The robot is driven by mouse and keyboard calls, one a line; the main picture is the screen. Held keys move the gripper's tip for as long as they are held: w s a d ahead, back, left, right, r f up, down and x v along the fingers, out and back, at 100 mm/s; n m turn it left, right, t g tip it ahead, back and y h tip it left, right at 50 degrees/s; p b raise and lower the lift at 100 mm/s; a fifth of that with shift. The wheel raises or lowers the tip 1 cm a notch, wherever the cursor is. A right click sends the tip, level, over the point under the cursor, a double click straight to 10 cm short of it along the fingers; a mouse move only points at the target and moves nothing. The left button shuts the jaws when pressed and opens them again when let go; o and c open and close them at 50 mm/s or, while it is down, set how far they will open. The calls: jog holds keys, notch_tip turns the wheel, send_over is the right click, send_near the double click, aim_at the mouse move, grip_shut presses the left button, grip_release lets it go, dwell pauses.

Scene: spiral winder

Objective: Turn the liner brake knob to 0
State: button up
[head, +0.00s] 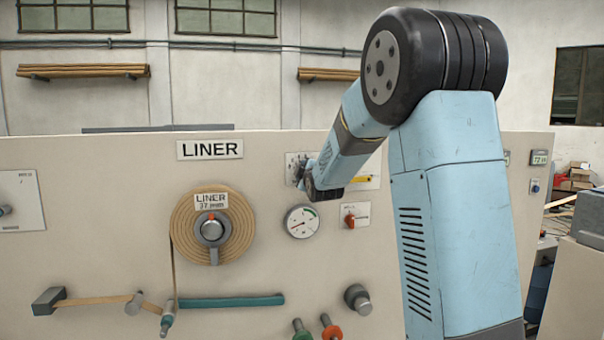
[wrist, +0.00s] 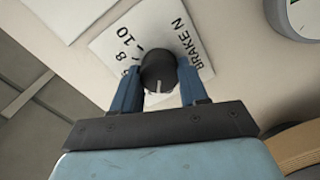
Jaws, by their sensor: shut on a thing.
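The liner brake knob (wrist: 158,68) is a dark round knob on a white plate (wrist: 108,47) marked BRAKE N, with the figures 10 and 8 readable. A pale pointer line on the knob points toward the bottom of the wrist view, between my fingers; the figure there is hidden. My gripper (wrist: 160,90) has one blue finger on each side of the knob and is shut on it. In the head view the brake plate (head: 294,160) shows behind my gripper (head: 304,180), and my wrist hides the knob.
The LINER roll (head: 184,232) stands out from the panel at lower left of the plate. A round gauge (head: 302,222) is just below, and a red switch (head: 350,220) is to its right. A grey knob (head: 357,298) and green and red handles are lower down.

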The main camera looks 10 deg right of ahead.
jog(key=shift+a+f+n, duration=0.15)
jog(key=shift+n, duration=0.95)
jog(key=shift+a+f+n, duration=0.1)
jog(key=shift+n, duration=1)
jog(key=shift+f, duration=0.1)
jog(key=o, duration=1.1)
jog(key=shift+c, duration=0.2)
jog(key=shift+d, duration=0.1)
jog(key=shift+s+r, duration=0.1)
jog(key=shift+r, duration=0.1)
jog(key=s, duration=1.3)
jog(key=shift+s, duration=0.3)
jog(key=shift+f, duration=0.1)
